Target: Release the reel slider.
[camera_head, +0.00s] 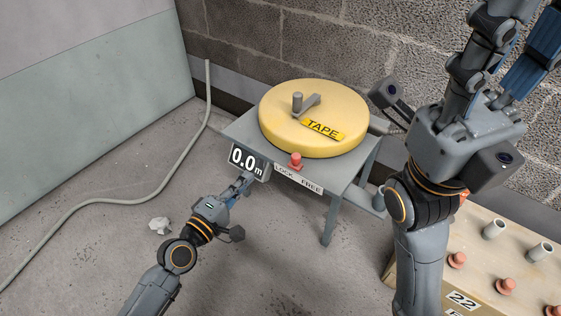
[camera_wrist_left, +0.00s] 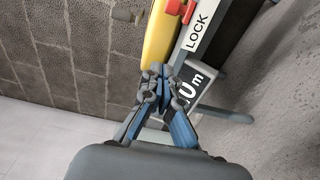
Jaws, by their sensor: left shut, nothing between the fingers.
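The reel slider is a red knob (camera_head: 296,161) on the front edge of the reel stand, nearer the LOCK end of the LOCK FREE label (camera_head: 298,179). In the left wrist view the red slider (camera_wrist_left: 178,6) is at the top edge, by the word LOCK. My left gripper (camera_head: 247,178) is shut and empty, in front of the 0.0 m display (camera_head: 243,161), left of and below the slider. Its closed fingers (camera_wrist_left: 158,72) also show in the left wrist view; I cannot tell whether they touch the stand. My right gripper (camera_head: 515,45) is raised at the upper right, its tips cut off.
A yellow TAPE reel (camera_head: 318,110) with a crank lies on the grey stand (camera_head: 240,128). A wooden board (camera_head: 480,235) at the lower right holds several orange and grey pieces. A grey conduit (camera_head: 115,201) runs along the floor at left, near a crumpled white scrap (camera_head: 159,225).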

